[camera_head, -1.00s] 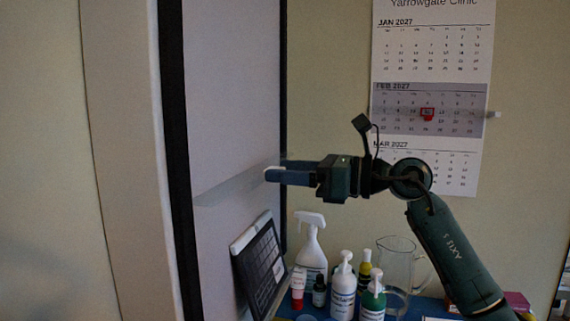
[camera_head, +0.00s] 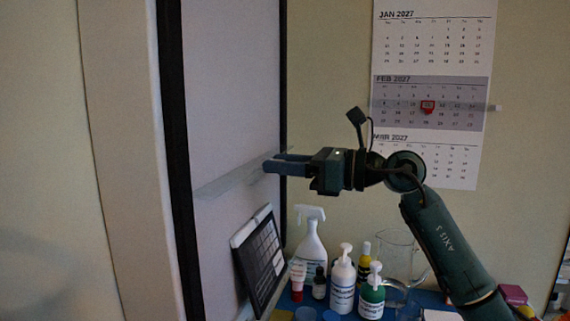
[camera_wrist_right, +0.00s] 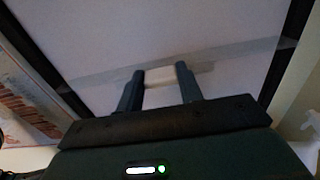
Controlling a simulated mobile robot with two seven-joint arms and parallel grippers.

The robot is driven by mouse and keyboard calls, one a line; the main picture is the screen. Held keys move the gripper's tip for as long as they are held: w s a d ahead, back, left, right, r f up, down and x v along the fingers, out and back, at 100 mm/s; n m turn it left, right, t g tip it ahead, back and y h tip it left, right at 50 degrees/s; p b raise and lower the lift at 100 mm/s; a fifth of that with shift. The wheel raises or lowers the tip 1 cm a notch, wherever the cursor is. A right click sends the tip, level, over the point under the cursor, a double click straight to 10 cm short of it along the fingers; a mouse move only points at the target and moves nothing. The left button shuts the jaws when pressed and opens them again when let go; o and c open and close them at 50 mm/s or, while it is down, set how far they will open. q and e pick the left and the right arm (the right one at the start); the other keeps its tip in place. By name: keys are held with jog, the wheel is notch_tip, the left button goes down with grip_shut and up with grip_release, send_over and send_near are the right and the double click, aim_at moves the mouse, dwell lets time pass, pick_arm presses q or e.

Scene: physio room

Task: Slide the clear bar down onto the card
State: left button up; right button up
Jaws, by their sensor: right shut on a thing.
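The clear bar (camera_head: 222,184) is a see-through strip lying across the tall white panel (camera_head: 235,90) at the left. In the right wrist view the bar (camera_wrist_right: 105,74) runs across the panel, with a pale block (camera_wrist_right: 160,76) at its middle. My right gripper (camera_head: 268,164) reaches in from the right and is shut on this pale block, as the wrist view (camera_wrist_right: 160,78) shows. A dark, gridded sheet or screen (camera_head: 262,258) leans at the panel's foot, below the bar. I cannot tell whether it is the card. My left gripper is out of view.
A spray bottle (camera_head: 312,245), a white pump bottle (camera_head: 342,285), a green-and-white pump bottle (camera_head: 372,297) and a clear jug (camera_head: 400,258) stand on a blue surface below my right arm. A wall calendar (camera_head: 435,55) with a red marker hangs behind.

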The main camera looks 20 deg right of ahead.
grip_shut()
pick_arm(q)
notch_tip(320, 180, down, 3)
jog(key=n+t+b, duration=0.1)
jog(key=b, duration=0.6)
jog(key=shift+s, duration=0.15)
pick_arm(e)
notch_tip(320, 180, down, 10)
jog(key=o, duration=0.9)
grip_release()
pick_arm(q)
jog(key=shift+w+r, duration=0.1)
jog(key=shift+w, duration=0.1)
pick_arm(e)
jog(key=shift+o, duration=0.9)
